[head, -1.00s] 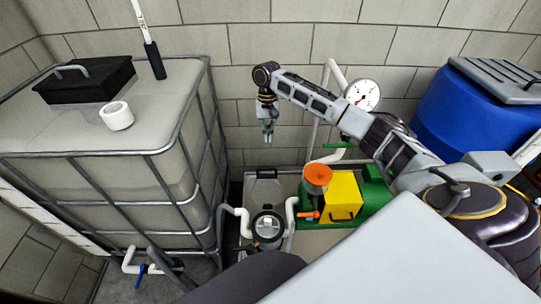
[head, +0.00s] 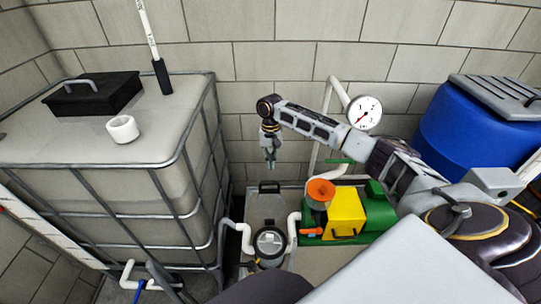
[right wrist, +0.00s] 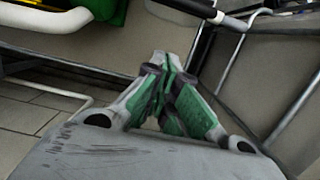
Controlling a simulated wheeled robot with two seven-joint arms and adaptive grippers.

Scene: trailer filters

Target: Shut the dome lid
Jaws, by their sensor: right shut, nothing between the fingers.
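A round filter housing with a dark rim and a pale, see-through dome-like top (head: 270,241) stands low in the middle of the head view, between white pipes. It looks like the dome lid, but I cannot tell whether it is open or shut. My right gripper (head: 270,160) hangs fingers down behind and above it, over a grey case with a dark handle. The gripper's fingers are closed together and empty. They also show shut in the right wrist view (right wrist: 168,80), where the dome is not clearly seen. My left gripper is not in view.
A green and yellow pump (head: 345,212) with an orange cap (head: 320,190) stands right of the housing. A caged white tank (head: 95,150) fills the left. A gauge (head: 363,112) and a blue barrel (head: 470,125) are at right. The wall is close behind.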

